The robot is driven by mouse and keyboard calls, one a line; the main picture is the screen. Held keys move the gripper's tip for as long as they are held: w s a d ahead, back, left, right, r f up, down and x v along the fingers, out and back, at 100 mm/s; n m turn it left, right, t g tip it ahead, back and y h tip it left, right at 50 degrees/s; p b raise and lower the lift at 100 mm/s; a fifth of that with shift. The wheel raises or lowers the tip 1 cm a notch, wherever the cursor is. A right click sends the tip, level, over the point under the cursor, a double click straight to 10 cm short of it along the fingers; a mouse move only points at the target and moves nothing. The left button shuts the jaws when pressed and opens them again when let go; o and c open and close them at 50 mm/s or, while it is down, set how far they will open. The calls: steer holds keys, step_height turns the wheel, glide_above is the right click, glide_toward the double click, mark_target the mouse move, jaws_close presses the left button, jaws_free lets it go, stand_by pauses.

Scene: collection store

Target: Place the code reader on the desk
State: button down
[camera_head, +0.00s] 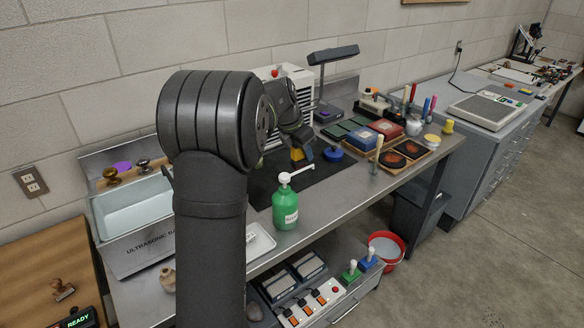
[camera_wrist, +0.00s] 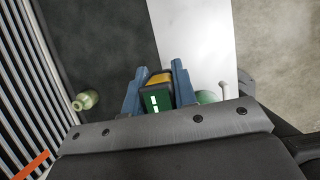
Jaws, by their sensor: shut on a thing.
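My gripper (camera_head: 304,150) is above the dark mat on the steel bench, partly behind my own arm. In the wrist view its two blue fingers (camera_wrist: 158,76) are shut on the code reader (camera_wrist: 157,101), a small dark block with a yellow end and a lit green-and-white display. Its yellow part also shows in the head view (camera_head: 297,154). The reader appears held above the mat. A brown wooden desk top (camera_head: 35,248) is at the lower left of the head view, with a stamp (camera_head: 62,288) and a READY display (camera_head: 76,319) on it.
A green pump bottle (camera_head: 286,207) stands on the bench's front part, near my arm. An ultrasonic bath (camera_head: 133,222) lies between wooden desk and arm. A lamp (camera_head: 333,54), coloured boxes (camera_head: 367,138) and dark-filled trays (camera_head: 405,152) crowd the bench's right. A red bucket (camera_head: 385,247) is on the floor.

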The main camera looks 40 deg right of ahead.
steer(key=w+f+n, duration=0.1)
steer(key=w+f, duration=0.1)
steer(key=w, duration=0.1)
steer(key=w+a+f+n+t, duration=0.1)
steer(key=w+f+n, duration=0.1)
steer(key=w, duration=0.2)
steer(key=w+f+n, duration=0.1)
steer(key=w+f, duration=0.2)
steer(key=w, duration=0.1)
steer(key=shift+w+a+n+t, duration=0.2)
steer(key=shift+n+t, duration=0.1)
steer(key=shift+t, duration=0.1)
steer(key=shift+f, duration=2)
steer(key=shift+f, duration=0.2)
steer(key=c, duration=1.2)
jaws_free()
steer(key=shift+o, duration=0.2)
steer(key=shift+r, duration=0.1)
steer(key=shift+o, duration=0.4)
steer(key=v, duration=1.2)
